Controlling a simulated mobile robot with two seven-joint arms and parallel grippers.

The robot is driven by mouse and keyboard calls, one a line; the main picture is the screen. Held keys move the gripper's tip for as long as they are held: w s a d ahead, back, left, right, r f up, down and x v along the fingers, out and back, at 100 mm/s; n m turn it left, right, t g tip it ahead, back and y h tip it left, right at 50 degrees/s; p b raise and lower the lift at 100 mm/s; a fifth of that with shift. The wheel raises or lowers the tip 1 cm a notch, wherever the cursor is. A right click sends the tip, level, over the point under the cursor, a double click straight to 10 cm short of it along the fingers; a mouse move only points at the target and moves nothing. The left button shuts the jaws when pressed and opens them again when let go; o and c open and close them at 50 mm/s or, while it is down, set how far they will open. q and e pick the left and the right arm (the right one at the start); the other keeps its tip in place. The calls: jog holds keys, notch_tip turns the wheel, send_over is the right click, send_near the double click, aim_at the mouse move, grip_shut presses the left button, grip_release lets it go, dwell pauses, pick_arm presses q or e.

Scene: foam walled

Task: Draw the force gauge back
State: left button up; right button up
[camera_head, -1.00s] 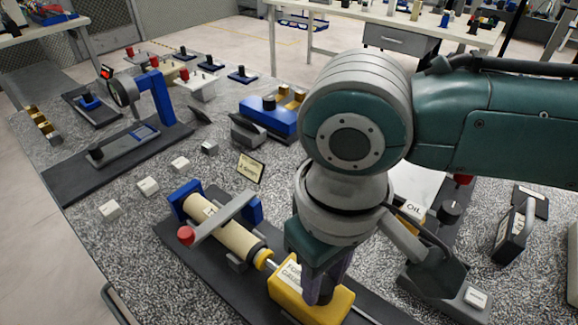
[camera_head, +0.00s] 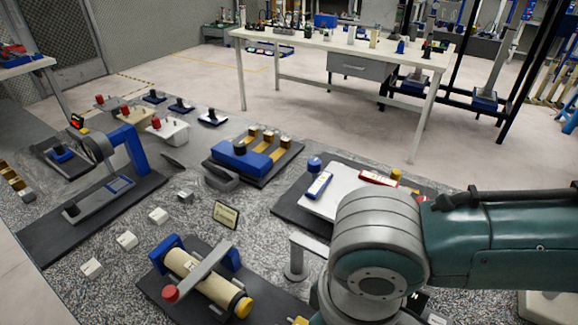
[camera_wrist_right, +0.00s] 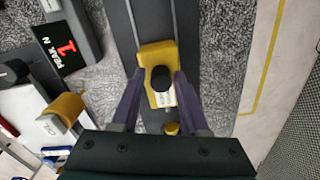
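The yellow force gauge (camera_wrist_right: 153,54) shows in the right wrist view, on a dark rail, with a black knob (camera_wrist_right: 160,78) and a white label. My right gripper (camera_wrist_right: 158,74) has one finger along each side of it, the tips close against its yellow sides. In the head view only a small yellow corner of the gauge (camera_head: 299,321) shows at the bottom edge; my right arm and the frame edge hide the rest. The tan cylinder (camera_head: 203,282) with a yellow end cap lies clamped in a blue-ended fixture to its left. My left gripper is not in view.
A display reading PEAK N (camera_wrist_right: 62,50) with a red digit stands left of the rail in the wrist view. A small sign (camera_head: 226,214) and several white tags lie behind the cylinder. A blue fixture (camera_head: 240,158) stands farther back.

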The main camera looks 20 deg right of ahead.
jog(key=shift+o, duration=1.3)
jog(key=shift+a, duration=0.1)
jog(key=shift+w+r, duration=0.1)
notch_tip(320, 180, up, 10)
jog(key=p, duration=0.1)
jog(key=shift+p, duration=0.3)
